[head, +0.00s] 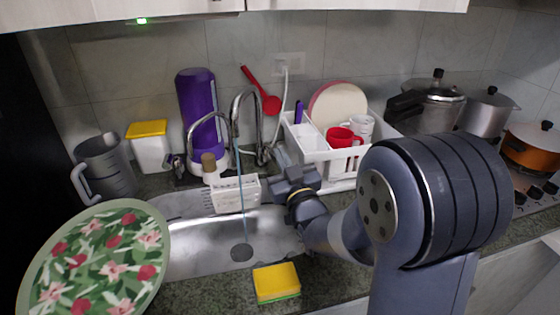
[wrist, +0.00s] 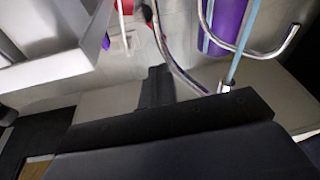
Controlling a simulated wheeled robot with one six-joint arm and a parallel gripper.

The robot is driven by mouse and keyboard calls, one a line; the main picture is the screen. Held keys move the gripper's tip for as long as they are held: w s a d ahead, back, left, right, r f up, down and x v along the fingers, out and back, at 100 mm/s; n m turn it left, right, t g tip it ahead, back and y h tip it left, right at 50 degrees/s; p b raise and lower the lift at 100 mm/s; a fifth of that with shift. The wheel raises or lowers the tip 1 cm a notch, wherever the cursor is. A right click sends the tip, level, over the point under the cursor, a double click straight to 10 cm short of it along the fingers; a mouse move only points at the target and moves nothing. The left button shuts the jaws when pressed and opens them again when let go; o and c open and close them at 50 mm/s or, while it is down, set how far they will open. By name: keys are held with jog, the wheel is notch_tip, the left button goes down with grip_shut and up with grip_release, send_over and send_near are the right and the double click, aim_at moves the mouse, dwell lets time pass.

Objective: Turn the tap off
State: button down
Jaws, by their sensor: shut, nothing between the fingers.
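The chrome tap (head: 262,128) stands behind the sink, with a tall curved spout. A thin blue stream of water (head: 241,195) runs from it down to the sink drain. In the wrist view, the curved chrome pipe (wrist: 165,45) and the blue stream (wrist: 243,45) show beyond my fingers. My gripper (head: 278,176) is over the back right part of the sink, just in front of and right of the tap's base. Its fingers (wrist: 156,84) are shut and empty. I cannot make out the tap's handle clearly or tell whether the fingers touch it.
A white dish rack (head: 318,148) with a red mug stands right of the tap. A yellow sponge (head: 276,282) lies at the front edge. The steel sink (head: 200,258) is largely clear.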

aim_at(273, 158)
jog(key=p+x, duration=0.1)
jog(key=x, duration=0.5)
jog(key=shift+w+a+p, duration=0.1)
jog(key=shift+w+p, duration=0.25)
jog(key=shift+w, duration=0.05)
jog(key=shift+s+d+f, duration=0.15)
jog(key=shift+d+f, duration=0.05)
jog(key=shift+f, duration=0.8)
jog(key=shift+s+d+f, duration=0.1)
jog(key=shift+d+f, duration=0.1)
jog(key=shift+f, duration=0.8)
